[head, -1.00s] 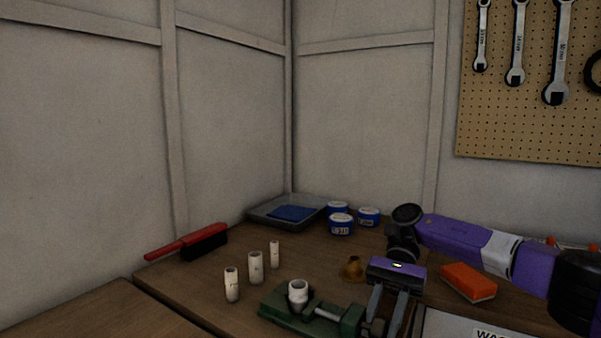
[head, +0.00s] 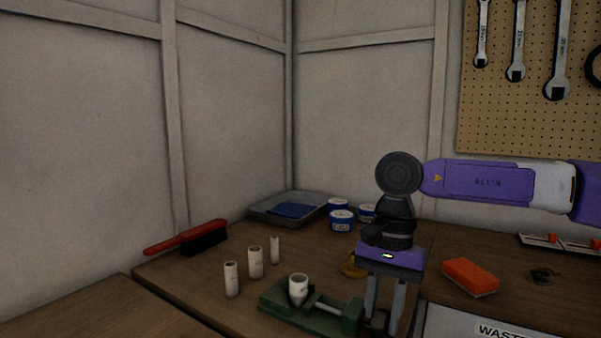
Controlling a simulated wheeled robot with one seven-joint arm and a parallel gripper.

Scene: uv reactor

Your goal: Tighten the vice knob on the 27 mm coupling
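The green vice (head: 335,320) lies at the front of the bench. A white coupling (head: 299,290) stands upright between its jaws; its size marking is too small to read. A screw bar runs to the right end of the vice, where the dark knob (head: 379,319) is partly hidden. My gripper (head: 382,328) points down at that end, its two grey fingers apart on either side of the knob. I cannot tell whether the fingers press on the knob. The fingertips are low in the picture and hard to make out.
Several white tubes (head: 255,263) stand left of the vice. A red brush (head: 190,239), a grey tray (head: 262,210) and blue tubs (head: 341,221) are behind. An orange sponge (head: 469,276) lies right of my gripper. A brown fitting (head: 352,267) is partly hidden behind it.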

